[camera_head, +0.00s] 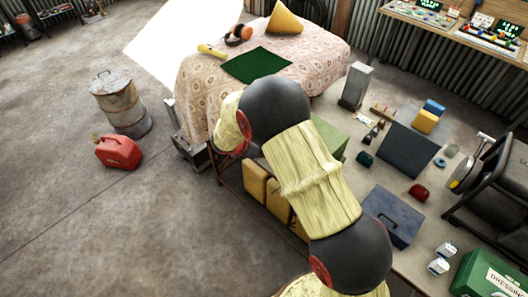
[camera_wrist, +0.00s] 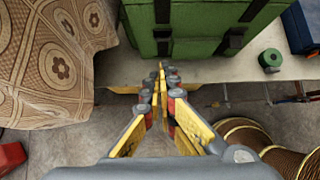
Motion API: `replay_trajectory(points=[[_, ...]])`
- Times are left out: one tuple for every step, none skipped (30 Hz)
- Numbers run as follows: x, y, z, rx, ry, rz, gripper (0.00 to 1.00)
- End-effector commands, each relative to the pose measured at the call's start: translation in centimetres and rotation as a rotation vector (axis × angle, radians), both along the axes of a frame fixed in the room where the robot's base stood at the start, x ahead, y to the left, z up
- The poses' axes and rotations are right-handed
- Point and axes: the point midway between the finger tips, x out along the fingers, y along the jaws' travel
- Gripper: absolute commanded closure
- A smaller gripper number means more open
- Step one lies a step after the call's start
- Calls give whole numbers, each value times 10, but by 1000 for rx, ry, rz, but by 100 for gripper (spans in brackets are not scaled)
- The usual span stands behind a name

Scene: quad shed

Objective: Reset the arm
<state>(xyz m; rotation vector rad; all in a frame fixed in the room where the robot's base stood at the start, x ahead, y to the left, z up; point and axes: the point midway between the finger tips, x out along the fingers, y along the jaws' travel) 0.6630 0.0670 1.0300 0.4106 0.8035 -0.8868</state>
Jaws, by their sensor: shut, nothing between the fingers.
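My arm crosses the middle of the head view, its yellow and dark links hiding part of the bench behind it. My gripper (camera_wrist: 161,72) shows in the wrist view with its yellow fingers together and nothing between them. It points towards the edge of a pale bench (camera_wrist: 203,72), just in front of a green case (camera_wrist: 197,22). My gripper's fingers cannot be made out in the head view.
A table with a patterned cloth (camera_head: 199,88) holds a green mat (camera_head: 255,65), headphones (camera_head: 239,34) and a yellow cone (camera_head: 285,18). A rusty drum (camera_head: 121,103) and red fuel can (camera_head: 118,152) stand on the floor. Open floor lies left.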

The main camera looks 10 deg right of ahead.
Motion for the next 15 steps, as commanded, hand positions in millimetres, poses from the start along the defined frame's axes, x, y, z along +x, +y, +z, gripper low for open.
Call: replay_trajectory(points=[[0, 0, 0, 0, 0, 0, 100], [0, 0, 0, 0, 0, 0, 100], [0, 0, 0, 0, 0, 0, 100], [0, 0, 0, 0, 0, 0, 100], [0, 0, 0, 0, 0, 0, 100], [0, 0, 0, 0, 0, 0, 100], [0, 0, 0, 0, 0, 0, 100], [0, 0, 0, 0, 0, 0, 100], [0, 0, 0, 0, -1, -1, 100], [0, 0, 0, 1, -2, -2, 100], [0, 0, 0, 3, -4, -6, 100], [0, 0, 0, 9, -12, -18, 100], [0, 0, 0, 13, -19, -29, 100], [0, -1, 0, 19, -30, -45, 100], [-2, -1, -1, 32, -44, -80, 100]])
